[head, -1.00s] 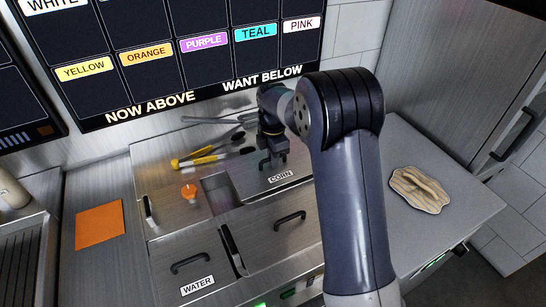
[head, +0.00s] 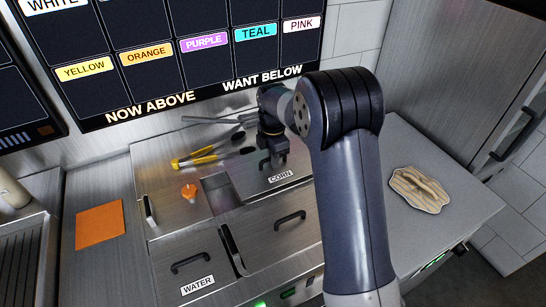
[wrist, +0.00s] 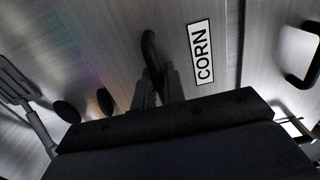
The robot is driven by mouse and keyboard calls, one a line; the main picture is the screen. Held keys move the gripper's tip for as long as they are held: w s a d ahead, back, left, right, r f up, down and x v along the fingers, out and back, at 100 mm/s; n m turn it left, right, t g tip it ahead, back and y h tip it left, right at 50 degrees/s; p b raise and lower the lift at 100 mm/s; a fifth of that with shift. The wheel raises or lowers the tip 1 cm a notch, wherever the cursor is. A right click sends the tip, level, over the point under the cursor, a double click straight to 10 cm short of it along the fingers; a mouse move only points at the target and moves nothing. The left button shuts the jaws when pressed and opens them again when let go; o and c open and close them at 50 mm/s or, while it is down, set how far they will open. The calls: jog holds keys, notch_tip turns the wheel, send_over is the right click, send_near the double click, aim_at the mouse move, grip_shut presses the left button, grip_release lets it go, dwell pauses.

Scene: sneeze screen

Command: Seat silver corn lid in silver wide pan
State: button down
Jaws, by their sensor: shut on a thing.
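The silver corn lid (head: 262,184) lies at the back right of the steel counter unit, with a CORN label on its front part. It also shows in the wrist view (wrist: 190,95). My gripper (head: 272,163) is over this lid and is shut on its black handle, which shows in the wrist view (wrist: 150,50). The lid looks about level with the counter top; I cannot tell whether it is fully seated. The wide pan under it is mostly hidden by the lid and my arm.
Yellow-handled tongs (head: 196,160) lie left of the lid, with grey utensils (head: 212,120) behind. The water lid (head: 188,265) and another handled lid (head: 275,232) are in front. A folded cloth (head: 420,188) lies right; an orange sheet (head: 100,226) left.

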jog(key=shift+f+b, duration=0.45)
jog(key=shift+f, duration=0.3)
dwell(2.0)
jog(key=c, duration=1.4)
grip_release()
jog(key=shift+r+p, duration=2.45)
jog(key=shift+r, duration=1.05)
